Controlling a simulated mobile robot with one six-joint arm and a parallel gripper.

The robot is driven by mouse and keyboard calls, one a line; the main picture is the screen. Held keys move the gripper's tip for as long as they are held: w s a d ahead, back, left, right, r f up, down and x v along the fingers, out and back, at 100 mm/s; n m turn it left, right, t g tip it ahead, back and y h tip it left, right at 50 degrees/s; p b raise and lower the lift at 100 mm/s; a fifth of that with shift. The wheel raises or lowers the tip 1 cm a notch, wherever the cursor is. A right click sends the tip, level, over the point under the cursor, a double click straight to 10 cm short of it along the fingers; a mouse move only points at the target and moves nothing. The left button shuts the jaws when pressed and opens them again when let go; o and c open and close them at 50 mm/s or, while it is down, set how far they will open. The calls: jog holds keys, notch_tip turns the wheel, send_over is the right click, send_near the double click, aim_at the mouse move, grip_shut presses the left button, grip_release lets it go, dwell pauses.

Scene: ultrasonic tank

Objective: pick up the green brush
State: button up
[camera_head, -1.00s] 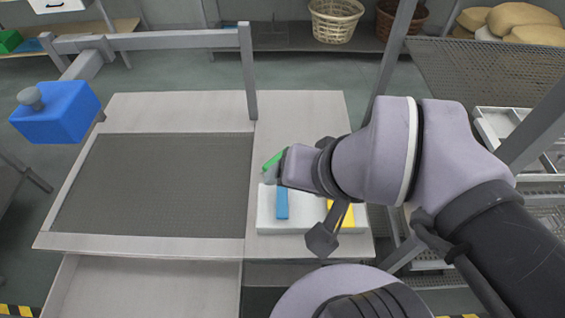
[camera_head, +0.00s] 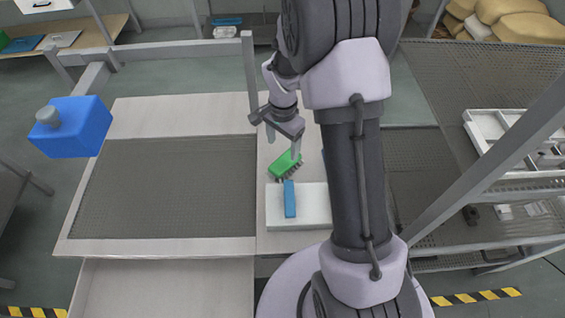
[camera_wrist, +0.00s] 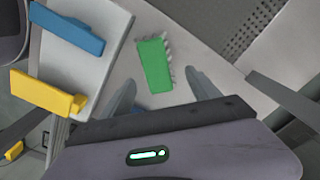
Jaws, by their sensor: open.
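The green brush (camera_head: 284,164) lies on the light worktop, just behind the white block that bears the blue object. It also shows in the wrist view (camera_wrist: 154,65), with pale bristles along its right edge. My gripper (camera_head: 283,146) is above and behind the brush in the head view. In the wrist view my gripper (camera_wrist: 163,90) has its fingers spread apart, with the brush lying beyond and between them. The jaws are open and empty.
A white block (camera_head: 309,224) carries a blue-handled item (camera_head: 290,199) and a yellow-handled item (camera_wrist: 45,94). A mesh panel (camera_head: 160,185) lies left of the brush. A grey post (camera_head: 249,75) stands behind it. A blue box (camera_head: 75,132) is at far left.

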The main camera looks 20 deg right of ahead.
aim_at(285, 161)
notch_tip(285, 161, down, 3)
jog(key=shift+r, duration=0.1)
jog(key=f, duration=0.1)
jog(key=f+b, duration=0.1)
jog(key=f, duration=0.1)
jog(key=f+b, duration=0.1)
jog(key=f, duration=0.1)
jog(key=shift+s+d+f, duration=0.2)
jog(key=shift+s, duration=0.1)
jog(key=shift+r, duration=0.1)
jog(key=shift+c, duration=1.1)
grip_shut()
notch_tip(285, 161, up, 10)
jog(key=p, duration=0.2)
jog(key=shift+p, duration=0.4)
